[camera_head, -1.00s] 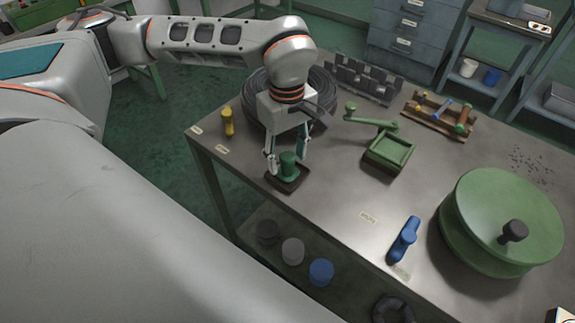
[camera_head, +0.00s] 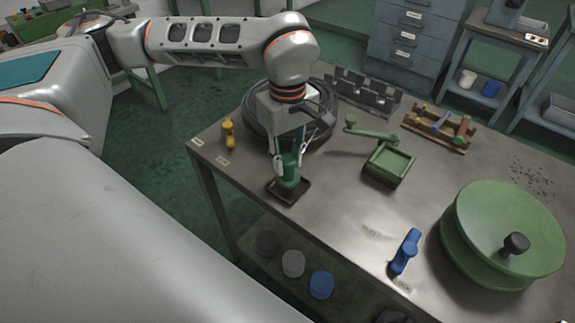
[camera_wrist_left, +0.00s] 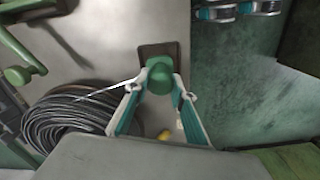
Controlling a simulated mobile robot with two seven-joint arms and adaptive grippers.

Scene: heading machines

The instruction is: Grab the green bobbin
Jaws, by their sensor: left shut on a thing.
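The green bobbin (camera_head: 289,172) stands upright at a small dark square tray (camera_head: 289,194) near the left edge of the table. My left gripper (camera_head: 290,165) comes down from above and is shut on the bobbin, with a finger on either side. In the left wrist view the bobbin's round green top (camera_wrist_left: 160,76) sits between the two fingertips (camera_wrist_left: 160,88). I cannot tell whether the bobbin's base touches the tray. My right gripper is not in view.
A wire coil (camera_head: 258,120) lies close behind the gripper, with a yellow piece (camera_head: 230,133) to its left. A green crank box (camera_head: 388,163), a blue handle (camera_head: 405,252) and a large green drum (camera_head: 500,235) stand to the right. The table's front middle is mostly clear.

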